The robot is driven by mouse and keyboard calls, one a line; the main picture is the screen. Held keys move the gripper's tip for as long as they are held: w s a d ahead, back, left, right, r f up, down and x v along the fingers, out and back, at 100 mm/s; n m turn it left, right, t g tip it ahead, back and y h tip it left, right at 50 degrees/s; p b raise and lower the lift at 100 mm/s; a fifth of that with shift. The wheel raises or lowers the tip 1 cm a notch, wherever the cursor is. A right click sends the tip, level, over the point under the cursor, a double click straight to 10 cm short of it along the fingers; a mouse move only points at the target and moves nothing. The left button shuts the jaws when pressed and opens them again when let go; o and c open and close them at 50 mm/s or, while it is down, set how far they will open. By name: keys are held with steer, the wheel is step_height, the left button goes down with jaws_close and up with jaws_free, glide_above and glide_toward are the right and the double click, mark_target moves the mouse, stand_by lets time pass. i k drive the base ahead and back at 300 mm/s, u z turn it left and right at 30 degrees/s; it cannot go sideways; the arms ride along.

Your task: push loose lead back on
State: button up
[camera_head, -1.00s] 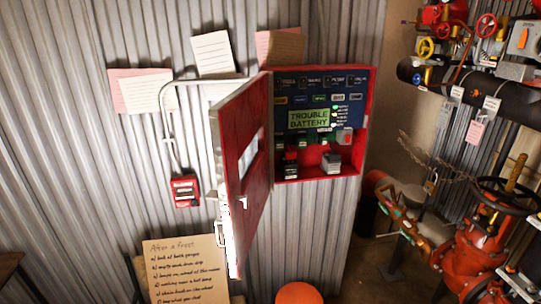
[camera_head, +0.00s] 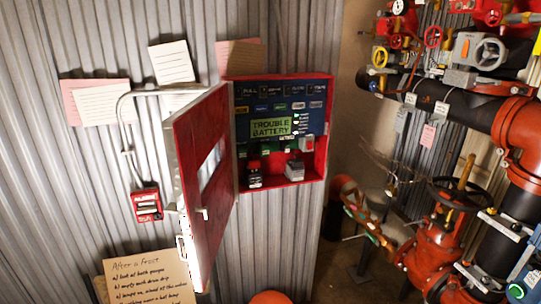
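A red alarm panel box (camera_head: 321,150) hangs on the corrugated wall with its red door (camera_head: 205,180) swung open to the left. Its dark blue face carries a green display (camera_head: 271,128) reading "TROUBLE BATTERY". In the bottom of the box stand two small battery-like blocks, a dark one with red on top (camera_head: 254,172) and a grey one (camera_head: 294,170). The loose lead is too small to make out. My gripper is not in view.
A red pull station (camera_head: 146,205) with grey conduit is left of the door. A cardboard sign (camera_head: 150,278) headed "After a frost" stands below. Red and black pipes with valves, including a large red valve (camera_head: 435,245), fill the right side. A red round object (camera_head: 270,297) shows at the bottom edge.

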mark_target(252, 164)
steer(key=z, duration=0.05)
steer(key=k, duration=0.55)
steer(key=u, duration=0.35)
steer(key=i, duration=1.5)
steer(key=z, duration=0.4)
